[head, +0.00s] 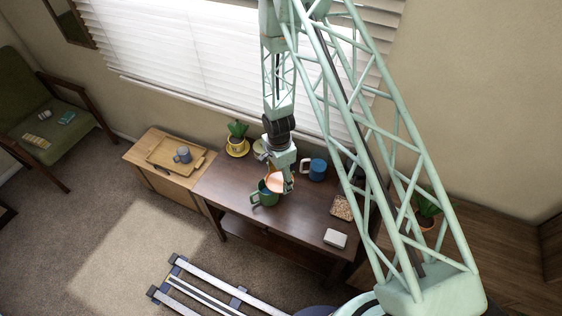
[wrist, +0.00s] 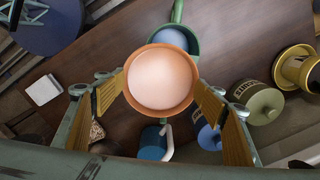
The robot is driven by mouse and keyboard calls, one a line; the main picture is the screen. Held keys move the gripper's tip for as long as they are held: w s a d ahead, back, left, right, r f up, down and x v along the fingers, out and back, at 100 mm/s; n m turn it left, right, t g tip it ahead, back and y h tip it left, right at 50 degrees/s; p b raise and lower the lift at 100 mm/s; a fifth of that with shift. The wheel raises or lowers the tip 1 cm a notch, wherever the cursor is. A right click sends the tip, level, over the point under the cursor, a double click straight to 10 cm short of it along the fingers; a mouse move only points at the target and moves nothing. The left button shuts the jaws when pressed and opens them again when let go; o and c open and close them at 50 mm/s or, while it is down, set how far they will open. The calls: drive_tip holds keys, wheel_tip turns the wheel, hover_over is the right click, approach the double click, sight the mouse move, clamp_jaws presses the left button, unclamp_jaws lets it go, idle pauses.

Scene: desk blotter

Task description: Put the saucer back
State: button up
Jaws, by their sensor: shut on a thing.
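My gripper (head: 287,184) is shut on a round terracotta saucer (head: 274,181). In the wrist view the saucer (wrist: 160,78) sits between the two finger pads, with its pale inner face toward the camera and its orange rim around it. It is held over the dark desk (head: 235,188). I cannot tell whether saucer and mug touch.
A blue mug (head: 314,168), an olive canister (head: 258,150) and a potted plant on a yellow saucer (head: 238,153) stand along the desk's back. A brown-filled tray (head: 342,207) and a white box (head: 335,238) lie right. A grey mug (head: 182,155) is on the side cabinet.

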drive_tip(key=shift+w+d+r+b, duration=0.25)
drive_tip(key=shift+w+d+b, duration=0.15)
drive_tip(key=shift+w, duration=0.05)
drive_tip(key=w+d+r+n+b, duration=0.6)
drive_tip(key=d+r+b, duration=0.1)
drive_tip(key=d+b, duration=0.25)
drive_tip(key=d+r+n+b, duration=0.6)
drive_tip(key=d+r+b, duration=0.5)
drive_tip(key=d, duration=0.3)
drive_tip(key=shift+s+d+r+n, duration=0.15)
drive_tip(key=shift+s+r+n, duration=0.15)
drive_tip(key=shift+r+n, duration=0.1)
drive_tip(key=shift+d, duration=0.1)
